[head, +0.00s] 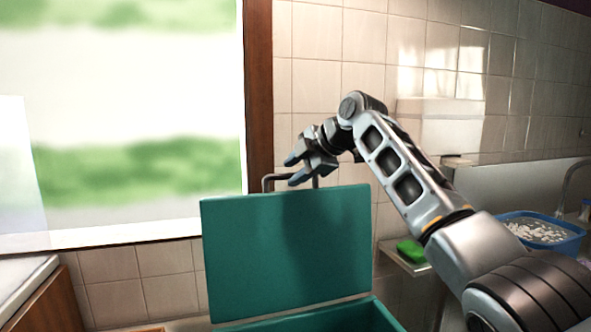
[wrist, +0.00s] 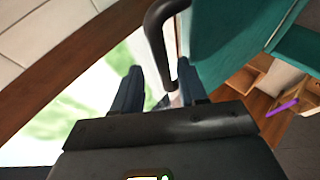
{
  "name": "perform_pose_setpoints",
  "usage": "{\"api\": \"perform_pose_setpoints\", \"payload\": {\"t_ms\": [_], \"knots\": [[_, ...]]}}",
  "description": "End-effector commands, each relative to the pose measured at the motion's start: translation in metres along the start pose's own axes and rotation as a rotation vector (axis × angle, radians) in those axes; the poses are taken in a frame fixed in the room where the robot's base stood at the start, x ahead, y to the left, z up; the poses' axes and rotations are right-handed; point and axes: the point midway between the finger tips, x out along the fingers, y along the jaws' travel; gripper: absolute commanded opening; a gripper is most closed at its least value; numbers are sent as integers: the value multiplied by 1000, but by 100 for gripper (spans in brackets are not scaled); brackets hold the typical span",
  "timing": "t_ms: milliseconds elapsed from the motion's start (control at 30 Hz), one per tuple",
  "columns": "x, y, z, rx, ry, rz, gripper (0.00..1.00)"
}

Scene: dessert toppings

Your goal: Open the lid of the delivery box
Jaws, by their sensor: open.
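The delivery box (head: 335,319) is teal and shows at the bottom of the head view. Its lid (head: 285,255) stands raised, near upright, at the back of the box, and also shows in the wrist view (wrist: 225,40). A dark bar handle (head: 268,181) sits at the lid's top edge; in the wrist view the handle (wrist: 155,35) curves down toward the space between the fingers. My gripper (head: 294,170) is open and empty, just above the lid's top edge by the handle. Whether a finger touches the handle I cannot tell.
A blue basin (head: 570,243) of white pieces stands at the right by a faucet. A green item (head: 411,250) lies on a ledge behind my arm. A tiled wall (head: 330,100) and a window (head: 130,110) are behind. A counter (head: 30,275) is at lower left.

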Motion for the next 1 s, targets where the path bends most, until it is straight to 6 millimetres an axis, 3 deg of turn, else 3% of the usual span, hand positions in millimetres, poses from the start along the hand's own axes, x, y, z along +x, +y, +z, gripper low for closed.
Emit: {"api": "perform_pose_setpoints", "payload": {"t_ms": [167, 533, 1000], "knots": [[-15, -1, 1, -2, 0, 3, 42], [-69, 0, 0, -2, 0, 4, 42], [-78, 1, 0, -1, 1, 2, 42]]}}
